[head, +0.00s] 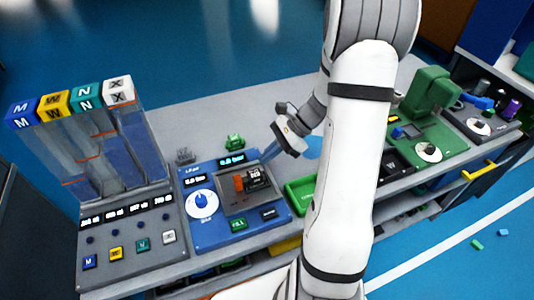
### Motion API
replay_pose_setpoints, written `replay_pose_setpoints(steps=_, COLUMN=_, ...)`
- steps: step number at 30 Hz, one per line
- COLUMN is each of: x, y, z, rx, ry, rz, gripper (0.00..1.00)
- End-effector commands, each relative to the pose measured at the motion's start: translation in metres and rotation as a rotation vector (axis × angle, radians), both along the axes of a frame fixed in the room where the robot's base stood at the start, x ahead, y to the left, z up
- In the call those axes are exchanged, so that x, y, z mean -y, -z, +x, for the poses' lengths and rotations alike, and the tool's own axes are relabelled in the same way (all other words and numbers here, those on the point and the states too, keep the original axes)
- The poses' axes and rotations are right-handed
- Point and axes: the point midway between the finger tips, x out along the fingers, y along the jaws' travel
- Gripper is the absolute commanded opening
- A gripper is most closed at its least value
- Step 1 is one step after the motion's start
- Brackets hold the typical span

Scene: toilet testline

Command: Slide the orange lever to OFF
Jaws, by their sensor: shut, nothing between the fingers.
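The orange lever (239,183) stands at the left end of a dark slot block in the grey recess of the blue panel (212,240). A small black label (256,174) with light text sits right of the lever; I cannot read it surely as ON or OFF. My gripper (268,155) is shut and empty. In the picture it is just above and right of the lever, over the panel's back right edge, and appears apart from the lever. Its fingertips are small and partly blend with the blue panel.
The panel also has a white dial (202,204) and a green FILL button (239,224). Clear dispenser columns with coloured cubes (54,105) stand left. A green tray (300,194) is right, partly behind my arm. A green machine (431,95) stands farther right.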

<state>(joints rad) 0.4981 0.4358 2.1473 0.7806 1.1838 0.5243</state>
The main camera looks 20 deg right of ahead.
Motion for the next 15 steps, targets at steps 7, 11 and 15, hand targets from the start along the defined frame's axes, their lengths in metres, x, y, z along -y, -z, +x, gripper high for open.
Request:
replay_pose_setpoints(steps=7, x=-0.034, y=0.03, z=-0.001, rx=-0.004, ry=-0.002, rz=0.0, gripper=0.0)
replay_pose_setpoints(steps=11, x=-0.044, y=0.04, z=-0.001, rx=-0.003, ry=0.0, rz=0.001, gripper=0.0)
replay_pose_setpoints(steps=15, x=-0.049, y=0.044, z=-0.001, rx=-0.001, ry=-0.001, rz=0.0, gripper=0.0)
